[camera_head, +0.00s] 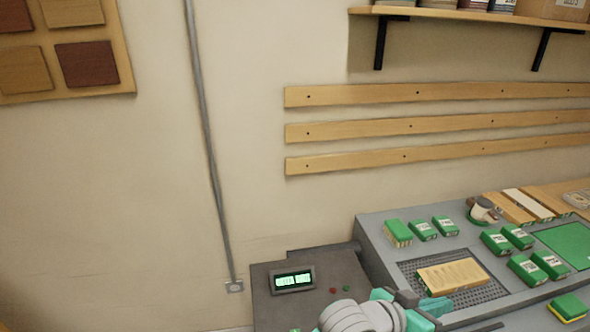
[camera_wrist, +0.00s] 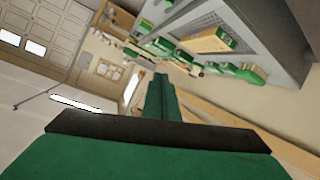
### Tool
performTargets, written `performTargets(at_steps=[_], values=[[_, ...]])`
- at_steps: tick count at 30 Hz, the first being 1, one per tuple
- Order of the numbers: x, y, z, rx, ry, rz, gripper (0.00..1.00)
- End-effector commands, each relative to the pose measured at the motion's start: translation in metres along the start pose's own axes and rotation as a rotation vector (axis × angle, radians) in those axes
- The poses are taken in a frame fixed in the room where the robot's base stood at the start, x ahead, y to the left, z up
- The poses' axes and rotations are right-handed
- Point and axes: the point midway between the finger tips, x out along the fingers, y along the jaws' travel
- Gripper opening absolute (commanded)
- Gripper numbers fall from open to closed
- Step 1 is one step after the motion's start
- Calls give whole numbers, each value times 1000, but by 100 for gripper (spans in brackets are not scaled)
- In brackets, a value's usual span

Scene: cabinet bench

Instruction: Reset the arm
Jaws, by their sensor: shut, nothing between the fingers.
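My gripper (camera_head: 440,305) is at the bottom of the head view, in front of the grey bench unit (camera_head: 376,232). Its green fingers are shut together with nothing between them. The closed fingers also show in the middle of the wrist view (camera_wrist: 160,80), pointing away from the camera past a dark crossbar. Part of my grey and green arm shows at the lower edge of the head view. The rest of the arm is out of the picture.
Several green boxes (camera_head: 424,231) stand on the bench around a yellowish block (camera_head: 453,275) on a perforated panel. A cup-like item (camera_head: 482,212) stands behind. A dark box with a lit display (camera_head: 292,280) is at the left. Wooden rails (camera_head: 400,128) and a shelf (camera_head: 470,14) are on the wall.

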Motion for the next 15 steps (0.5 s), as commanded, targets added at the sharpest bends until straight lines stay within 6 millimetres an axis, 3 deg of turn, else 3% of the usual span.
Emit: performTargets(at_steps=[7, 15], values=[[-2, 9, -48, -112, 308, 15, 0], [-22, -11, -60, -248, 576, -60, 0]])
